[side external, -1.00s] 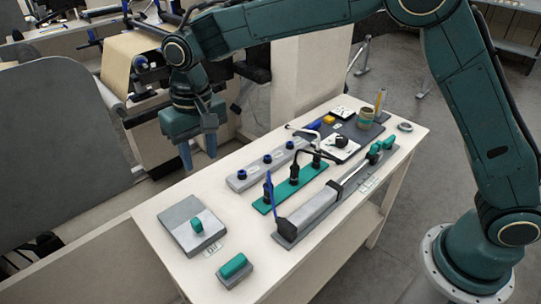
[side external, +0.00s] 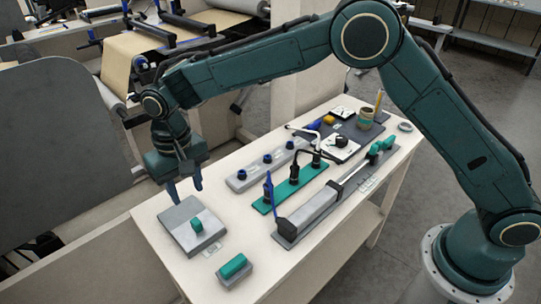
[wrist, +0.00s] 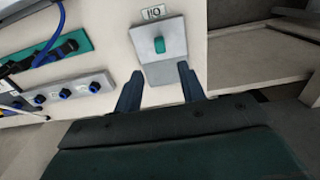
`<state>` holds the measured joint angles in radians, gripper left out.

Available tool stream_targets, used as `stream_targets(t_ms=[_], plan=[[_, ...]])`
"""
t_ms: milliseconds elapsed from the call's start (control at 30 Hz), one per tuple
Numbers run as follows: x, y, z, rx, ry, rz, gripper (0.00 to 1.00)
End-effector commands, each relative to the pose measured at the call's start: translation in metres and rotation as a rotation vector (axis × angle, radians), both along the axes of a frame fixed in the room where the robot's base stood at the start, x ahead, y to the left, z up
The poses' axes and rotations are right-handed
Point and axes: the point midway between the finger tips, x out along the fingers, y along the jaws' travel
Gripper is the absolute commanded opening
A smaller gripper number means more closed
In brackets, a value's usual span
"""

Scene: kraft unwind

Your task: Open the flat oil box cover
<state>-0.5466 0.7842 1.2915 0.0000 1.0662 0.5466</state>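The flat oil box (side external: 191,226) is a grey plate-like box with a sliding or lifting cover (side external: 208,234) that bears a green handle (side external: 196,224). It lies at the near left end of the table, with a small "Oil" label (wrist: 153,12) beside it. The box cover also shows in the wrist view (wrist: 172,61), apparently closed. My gripper (side external: 186,191) points down above the far edge of the box, with its two blue fingers apart and nothing between them. In the wrist view the open fingers (wrist: 160,85) lie short of the green handle (wrist: 159,45).
A small grey block with a green top (side external: 234,267) sits near the box. A grey strip with blue knobs (side external: 268,160), a green strip with black plugs (side external: 292,188) and a long grey bar device (side external: 310,208) stand to the right.

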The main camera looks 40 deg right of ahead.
Motion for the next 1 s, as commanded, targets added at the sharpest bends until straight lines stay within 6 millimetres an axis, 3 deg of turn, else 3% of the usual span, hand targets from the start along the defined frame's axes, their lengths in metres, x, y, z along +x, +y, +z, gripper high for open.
stream_targets(t_ms=[600, 1000], plan=[[0.0, 0.0, -0.091, -0.001, 0.002, 0.0, 0.4], [0.0, 0.0, -0.112, 0.0, 0.0, 0.0, 0.4]])
